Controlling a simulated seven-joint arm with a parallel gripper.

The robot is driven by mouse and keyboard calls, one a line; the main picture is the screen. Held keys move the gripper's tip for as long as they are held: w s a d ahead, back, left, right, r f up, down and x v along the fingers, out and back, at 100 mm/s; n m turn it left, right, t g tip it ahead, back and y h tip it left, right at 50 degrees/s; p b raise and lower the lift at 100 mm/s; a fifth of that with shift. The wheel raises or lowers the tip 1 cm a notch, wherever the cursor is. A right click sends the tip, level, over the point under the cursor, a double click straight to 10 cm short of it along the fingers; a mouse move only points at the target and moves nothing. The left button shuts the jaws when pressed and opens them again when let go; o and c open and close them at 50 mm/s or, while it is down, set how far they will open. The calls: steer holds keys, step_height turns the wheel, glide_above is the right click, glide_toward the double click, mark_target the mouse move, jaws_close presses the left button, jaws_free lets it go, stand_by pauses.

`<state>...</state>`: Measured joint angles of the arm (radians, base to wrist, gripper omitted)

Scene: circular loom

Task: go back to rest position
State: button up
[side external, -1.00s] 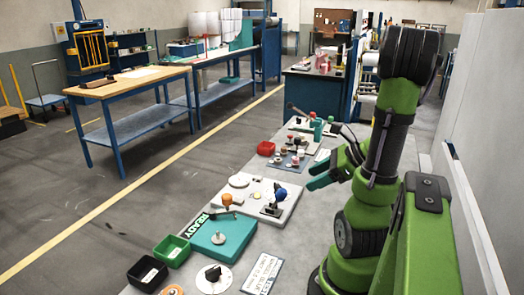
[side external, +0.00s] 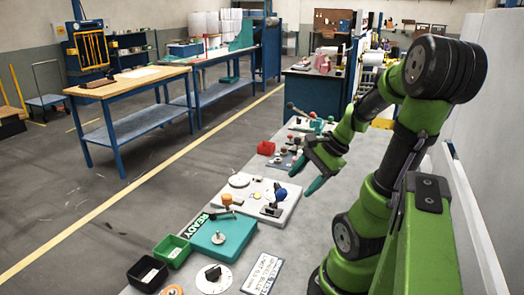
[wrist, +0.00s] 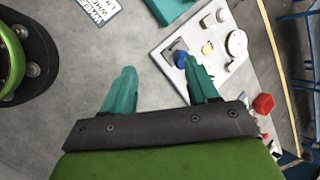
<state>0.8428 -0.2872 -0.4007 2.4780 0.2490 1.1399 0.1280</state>
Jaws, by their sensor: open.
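My gripper (side external: 311,178) hangs above the grey bench, to the right of the white board (side external: 262,195), with its teal fingers pointing down and left. The white board also shows in the wrist view (wrist: 228,68), beyond the right finger, with a blue knob (wrist: 180,60) close to that finger.
The teal READY board (side external: 222,236) and green (side external: 172,252) and black bins (side external: 147,275) lie nearer the camera. The bench (side external: 310,222) below and right of the white board is clear.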

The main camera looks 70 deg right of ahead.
steer(key=w+a+r+n, duration=0.2)
steer(key=a+r+n, duration=0.1)
steer(key=a+n, duration=0.3)
steer(key=w+a+r+n, duration=0.2)
steer(key=w+a+n, duration=0.1)
steer(key=a+n, duration=0.3)
steer(key=w+a+r+n+t, duration=0.1)
steer(key=w+a+r+n, duration=0.1)
steer(key=a+n, duration=0.5)
steer(key=shift+w+a+r, duration=0.35)
steer(key=shift+a+r, duration=0.45)
steer(key=shift+a, duration=0.05)
